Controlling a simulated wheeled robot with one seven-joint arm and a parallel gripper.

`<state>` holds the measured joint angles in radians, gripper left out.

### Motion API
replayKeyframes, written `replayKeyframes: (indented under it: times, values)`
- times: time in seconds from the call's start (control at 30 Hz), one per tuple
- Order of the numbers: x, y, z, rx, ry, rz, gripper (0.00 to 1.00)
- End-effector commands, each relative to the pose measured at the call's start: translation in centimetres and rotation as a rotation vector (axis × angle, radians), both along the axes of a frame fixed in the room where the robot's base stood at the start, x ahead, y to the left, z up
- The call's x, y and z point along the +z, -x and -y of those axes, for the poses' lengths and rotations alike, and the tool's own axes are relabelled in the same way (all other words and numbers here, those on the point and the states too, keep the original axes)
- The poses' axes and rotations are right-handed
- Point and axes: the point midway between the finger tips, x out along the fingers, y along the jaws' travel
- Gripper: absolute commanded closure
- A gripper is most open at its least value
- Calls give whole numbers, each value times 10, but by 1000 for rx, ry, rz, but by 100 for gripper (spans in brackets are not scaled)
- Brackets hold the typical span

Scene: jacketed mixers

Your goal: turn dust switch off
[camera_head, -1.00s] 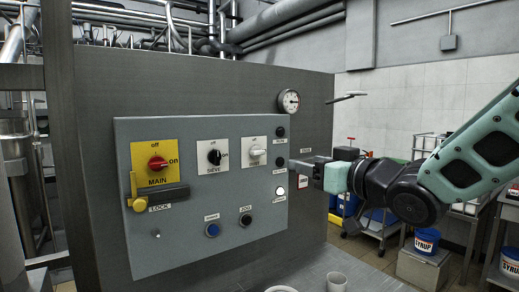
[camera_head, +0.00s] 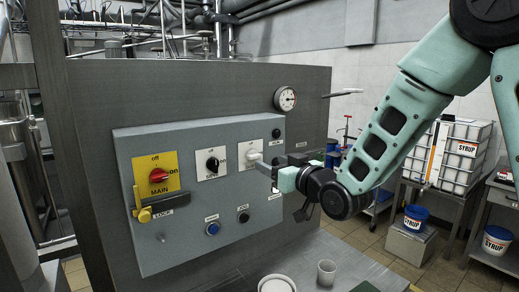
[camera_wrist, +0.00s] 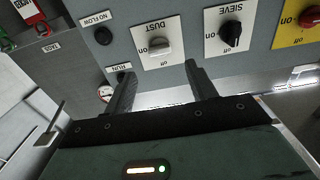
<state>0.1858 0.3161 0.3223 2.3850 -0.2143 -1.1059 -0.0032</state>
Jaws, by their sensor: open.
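The dust switch (camera_wrist: 160,46) is a pale grey knob on a white plate marked DUST. In the wrist view, upside down, its handle appears to lie sideways, toward the "on" mark. In the head view the knob (camera_head: 253,156) shows just above my gripper, which hides part of its plate. My gripper (camera_head: 261,166) is open and empty in front of the panel. In the wrist view my gripper (camera_wrist: 160,82) has its two fingers apart, with the knob beyond the gap between them, apparently not touching it.
The black sieve knob (camera_head: 212,165) and red main switch (camera_head: 158,175) are beside it on the grey panel (camera_head: 180,250). A yellow lock handle (camera_head: 144,214) sticks out below. A gauge (camera_head: 286,98) is above right.

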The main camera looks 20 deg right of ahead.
Motion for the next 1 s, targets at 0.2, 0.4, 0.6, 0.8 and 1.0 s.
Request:
replayKeyframes:
  times: [0.2,0.4,0.6,0.8,1.0]
  values:
    - [3,-37,-13,1,-1,-3,44]
    - [2,-58,-20,2,0,-2,44]
    - [0,-64,-21,1,0,-1,44]
    - [0,-64,-21,1,0,-1,44]
    - [0,-64,-21,1,0,-1,88]
